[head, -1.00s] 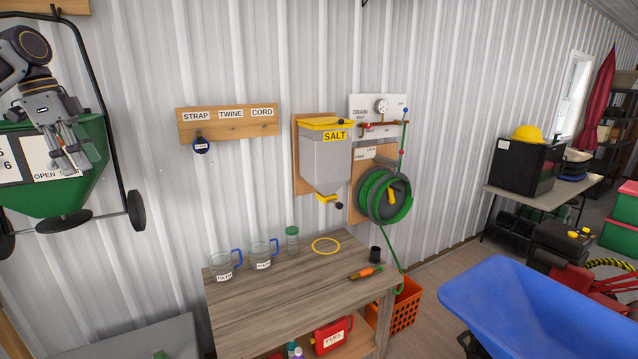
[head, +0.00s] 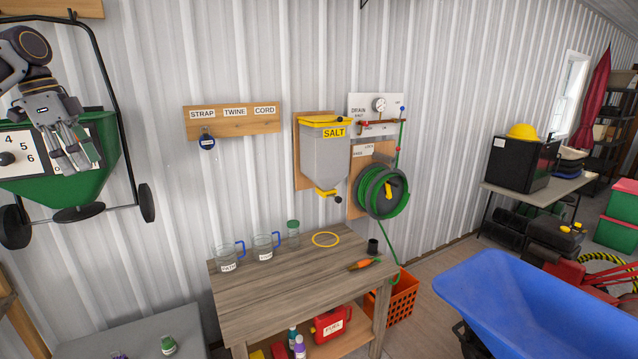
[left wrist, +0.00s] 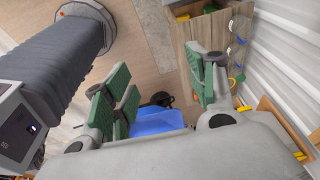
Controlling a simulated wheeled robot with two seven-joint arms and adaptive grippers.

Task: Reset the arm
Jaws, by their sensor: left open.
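My left gripper (head: 77,157) hangs at the upper left of the head view, in front of the green spreader hopper (head: 78,185) on the wall. Its fingers point down. In the left wrist view my left gripper (left wrist: 163,95) has its two green-padded fingers spread well apart with nothing between them. The floor, the blue wheelbarrow and the wooden workbench show beyond the fingers. My right gripper is in neither view.
The workbench (head: 290,292) holds two labelled jugs (head: 227,260), a green-lidded jar (head: 293,235) and a yellow ring (head: 326,240). A salt dispenser (head: 324,155) and a hose reel (head: 382,191) hang above. A blue wheelbarrow (head: 535,310) stands right.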

